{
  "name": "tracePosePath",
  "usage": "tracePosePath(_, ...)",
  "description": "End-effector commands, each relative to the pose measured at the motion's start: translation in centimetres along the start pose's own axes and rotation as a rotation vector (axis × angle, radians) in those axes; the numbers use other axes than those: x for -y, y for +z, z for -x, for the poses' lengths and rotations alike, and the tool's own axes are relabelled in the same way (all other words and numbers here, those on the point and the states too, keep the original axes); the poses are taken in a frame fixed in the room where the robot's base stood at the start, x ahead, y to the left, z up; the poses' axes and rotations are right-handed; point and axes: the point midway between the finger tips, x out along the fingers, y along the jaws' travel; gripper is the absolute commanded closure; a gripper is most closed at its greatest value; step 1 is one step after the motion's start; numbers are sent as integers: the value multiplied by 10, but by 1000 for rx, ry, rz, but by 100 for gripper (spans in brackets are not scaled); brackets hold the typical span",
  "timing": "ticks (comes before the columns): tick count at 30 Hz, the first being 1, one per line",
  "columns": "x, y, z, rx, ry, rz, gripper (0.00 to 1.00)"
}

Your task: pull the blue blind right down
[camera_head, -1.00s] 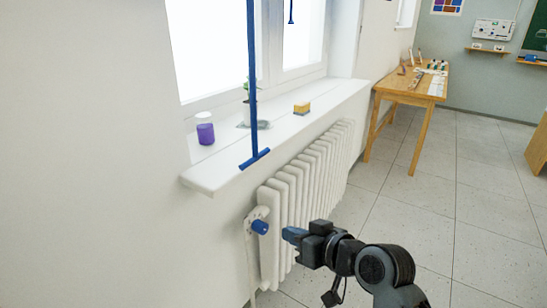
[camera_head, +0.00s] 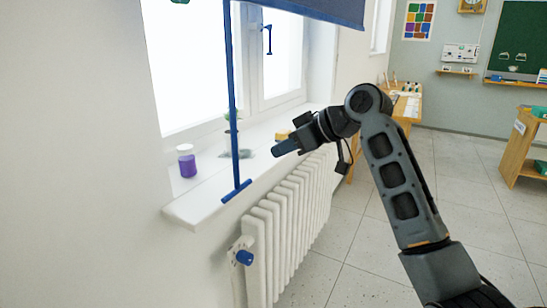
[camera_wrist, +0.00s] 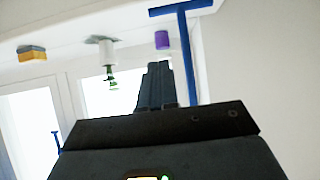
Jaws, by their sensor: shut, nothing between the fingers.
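The lower part of the blue blind (camera_head: 318,8) shows at the top of the head view, above the window. A long blue pull rod (camera_head: 231,90) hangs in front of the window and ends in a crossbar handle (camera_head: 236,191) by the sill's front edge. In the wrist view the handle (camera_wrist: 182,9) is at the top and its rod (camera_wrist: 188,60) runs down just right of my fingers. My gripper (camera_head: 277,150) is shut and empty, to the right of the rod and higher than the handle. It also shows in the wrist view (camera_wrist: 158,68).
On the white sill (camera_head: 195,207) stand a purple jar (camera_head: 187,163), a potted plant (camera_head: 229,125) partly behind the rod, and a yellow sponge (camera_head: 282,135). A white radiator (camera_head: 285,225) with a blue valve knob (camera_head: 245,257) stands below. A blue window handle (camera_head: 268,38) hangs further back.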

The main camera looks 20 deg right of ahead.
Motion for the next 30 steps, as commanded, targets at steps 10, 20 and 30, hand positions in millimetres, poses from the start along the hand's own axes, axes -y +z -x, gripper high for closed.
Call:
tracePosePath(10,1,-1,-67,2,-2,0,100)
tracePosePath(20,0,22,-107,1,1,-3,100)
tracePosePath(30,0,29,-114,-1,2,0,100)
